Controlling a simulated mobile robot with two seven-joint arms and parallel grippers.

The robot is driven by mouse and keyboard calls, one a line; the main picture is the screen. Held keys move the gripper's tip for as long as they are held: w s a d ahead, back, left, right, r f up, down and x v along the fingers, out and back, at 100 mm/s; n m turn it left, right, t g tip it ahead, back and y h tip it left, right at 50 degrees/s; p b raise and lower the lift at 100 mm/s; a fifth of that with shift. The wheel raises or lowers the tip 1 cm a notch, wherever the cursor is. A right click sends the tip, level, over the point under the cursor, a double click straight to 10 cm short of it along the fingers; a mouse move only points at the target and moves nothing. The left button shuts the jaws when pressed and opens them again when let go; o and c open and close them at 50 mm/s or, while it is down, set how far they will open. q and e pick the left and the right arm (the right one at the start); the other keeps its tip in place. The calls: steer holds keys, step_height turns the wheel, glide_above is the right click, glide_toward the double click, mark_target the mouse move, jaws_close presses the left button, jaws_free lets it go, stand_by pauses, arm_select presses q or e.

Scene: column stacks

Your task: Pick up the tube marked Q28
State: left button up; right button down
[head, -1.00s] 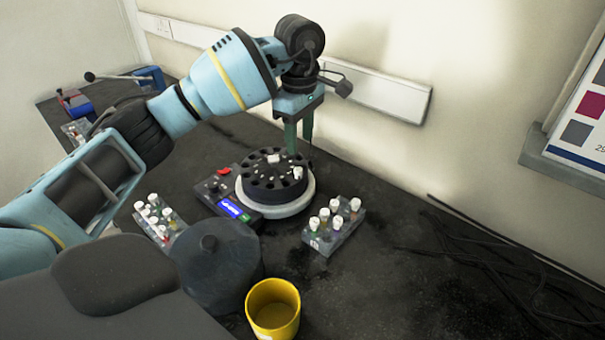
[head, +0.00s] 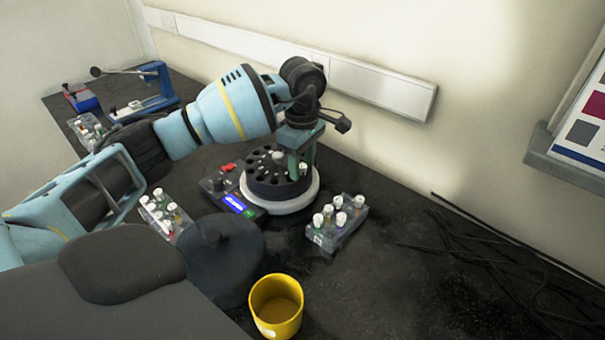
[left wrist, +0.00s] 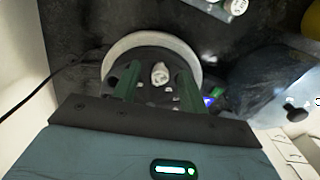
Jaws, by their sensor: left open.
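A dark round rotor (head: 262,186) with a ring of holes sits in a white base on the bench. A white-capped tube (head: 303,167) stands in its right side; no marking is readable, so I cannot tell if it is Q28. My left gripper (head: 301,171) is open, pointing down at the rotor's right side, its green fingers around that cap. In the left wrist view a white cap (left wrist: 160,74) shows between the two fingers (left wrist: 159,80), apart from both. The tube's body is hidden in the rotor. My right gripper is not in view.
A rack of capped tubes (head: 318,239) stands right of the rotor, another (head: 177,232) left. A control box (head: 236,204) adjoins the rotor. A dark round lid (head: 222,262) and yellow cup (head: 276,305) lie in front. Black cables (head: 480,240) cross the right bench.

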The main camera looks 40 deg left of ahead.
mark_target(302, 166)
arm_select(q)
jaws_close()
steer(key=shift+r, duration=0.1)
stand_by(0.3)
step_height(302, 166, up, 10)
stand_by(0.5)
